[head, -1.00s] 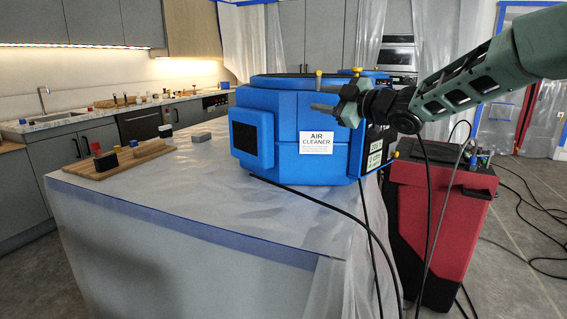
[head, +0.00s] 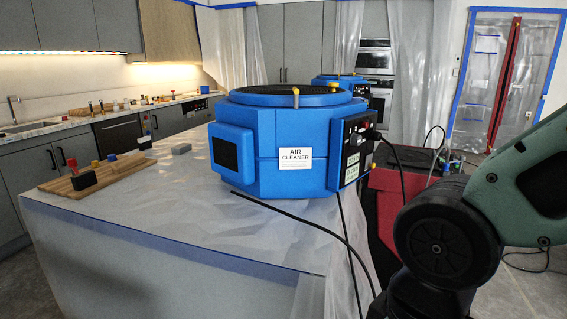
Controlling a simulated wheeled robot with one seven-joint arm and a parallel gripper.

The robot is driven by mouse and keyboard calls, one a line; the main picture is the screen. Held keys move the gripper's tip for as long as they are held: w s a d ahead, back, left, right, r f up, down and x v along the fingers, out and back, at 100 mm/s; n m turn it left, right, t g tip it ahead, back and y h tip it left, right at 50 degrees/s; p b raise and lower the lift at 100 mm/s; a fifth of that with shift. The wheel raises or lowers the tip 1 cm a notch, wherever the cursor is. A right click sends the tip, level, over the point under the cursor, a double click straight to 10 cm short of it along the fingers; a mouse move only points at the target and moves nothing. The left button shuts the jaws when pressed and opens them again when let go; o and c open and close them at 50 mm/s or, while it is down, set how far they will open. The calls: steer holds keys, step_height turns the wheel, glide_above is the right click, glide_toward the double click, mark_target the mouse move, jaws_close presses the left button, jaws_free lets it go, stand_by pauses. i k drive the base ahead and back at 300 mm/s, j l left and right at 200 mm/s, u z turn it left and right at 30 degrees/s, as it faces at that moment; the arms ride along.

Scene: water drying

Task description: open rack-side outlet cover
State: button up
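I cannot make out an outlet cover or a rack in the head view. My arm fills the lower right, with a green link and a black round joint, and it hides part of the red machine and floor. My gripper is out of the frame. A blue air cleaner (head: 225,185) with a white label stands on the plastic-covered island (head: 150,235). Its side panel (head: 356,152) carries knobs and small labels. A black cable (head: 290,212) runs across the island top in front of it and over the right edge.
A wooden board (head: 128,165) with small items lies on the island's left. A red machine (head: 393,200) stands right of the island, partly hidden. A second blue unit (head: 340,80) is behind. Cables lie on the floor at right.

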mark_target(367, 162)
steer(key=i+j+z, duration=0.7)
steer(key=i+j, duration=0.15)
